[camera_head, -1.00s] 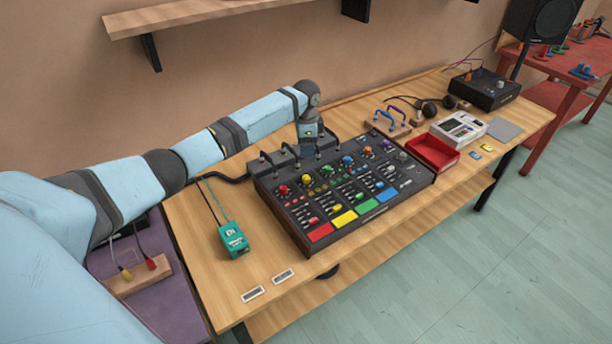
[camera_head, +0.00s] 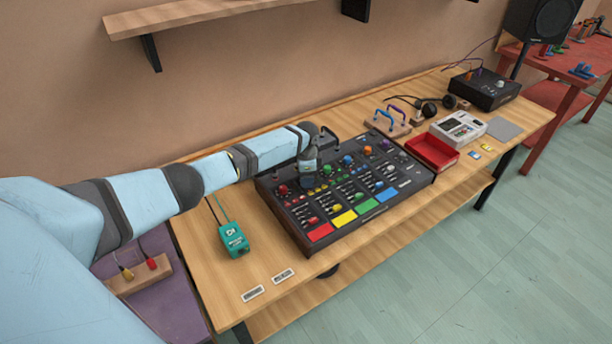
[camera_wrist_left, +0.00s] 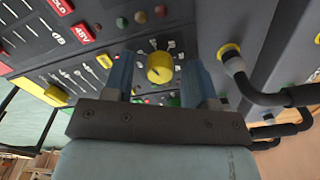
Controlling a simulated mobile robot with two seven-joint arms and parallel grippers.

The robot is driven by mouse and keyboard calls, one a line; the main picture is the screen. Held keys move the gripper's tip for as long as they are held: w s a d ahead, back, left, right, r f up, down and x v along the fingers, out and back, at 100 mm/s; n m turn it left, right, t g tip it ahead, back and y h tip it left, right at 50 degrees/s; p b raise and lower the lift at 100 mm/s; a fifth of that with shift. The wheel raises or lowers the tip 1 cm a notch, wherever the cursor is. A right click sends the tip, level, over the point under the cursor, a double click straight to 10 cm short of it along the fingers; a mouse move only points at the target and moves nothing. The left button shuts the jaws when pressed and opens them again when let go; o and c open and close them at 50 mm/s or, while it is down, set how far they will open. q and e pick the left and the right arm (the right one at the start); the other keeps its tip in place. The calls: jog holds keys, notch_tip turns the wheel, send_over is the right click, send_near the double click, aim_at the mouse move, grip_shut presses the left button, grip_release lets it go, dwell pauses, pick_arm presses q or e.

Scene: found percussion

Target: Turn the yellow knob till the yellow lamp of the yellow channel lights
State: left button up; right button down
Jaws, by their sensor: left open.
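The black mixing desk (camera_head: 402,187) lies on the wooden table with coloured knobs, faders and pads. The yellow knob (camera_wrist_left: 160,68) shows in the left wrist view, its pointer mark visible; in the head view my gripper hides it. My left gripper (camera_wrist_left: 158,64) is open, with one blue finger on each side of the yellow knob; I cannot tell whether they touch it. In the head view the gripper (camera_head: 310,177) is low over the desk. The yellow pad (camera_head: 344,218) marks the yellow channel. I cannot tell whether its lamp is lit. My right gripper is not in view.
Black cables with plugs, one yellow-ringed (camera_wrist_left: 231,56), rise from the desk's back edge close to the gripper. A teal box (camera_head: 233,240) stands left of the desk. A red tray (camera_head: 432,153) is to its right. The table's front left is mostly clear.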

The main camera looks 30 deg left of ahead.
pick_arm(q)
jog(key=c, duration=0.9)
jog(key=shift+m, duration=0.4)
jog(key=m+b, duration=0.1)
jog(key=m, duration=0.4)
jog(key=shift+m, duration=0.3)
jog(key=m+b, duration=0.1)
jog(key=m, duration=0.4)
jog(key=shift+m, duration=0.3)
jog(key=o, duration=0.9)
